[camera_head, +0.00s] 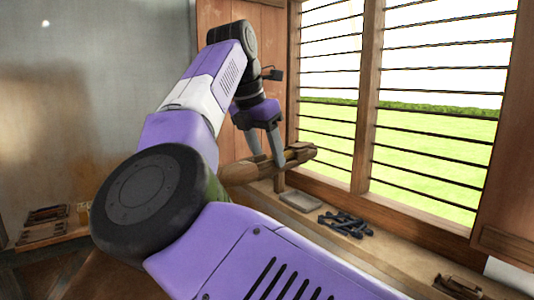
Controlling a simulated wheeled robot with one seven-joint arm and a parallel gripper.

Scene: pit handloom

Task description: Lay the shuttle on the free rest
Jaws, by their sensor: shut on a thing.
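My gripper (268,162) is in the upper middle of the view, in front of the window frame. It points down and its two grey fingers are shut on the wooden shuttle (241,173). The shuttle is brown and long, held above the window sill, with its right end (304,149) a little higher in the picture. Its left end is partly hidden behind my arm. I cannot tell for sure which thing is the free rest.
The window sill (393,249) carries a grey shallow tray (300,201), a cluster of dark blue-grey pieces (346,223) and a small brown object (456,286) at lower right. A bench with wooden pieces (44,226) stands at left. Barred windows (430,120) rise behind the sill.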

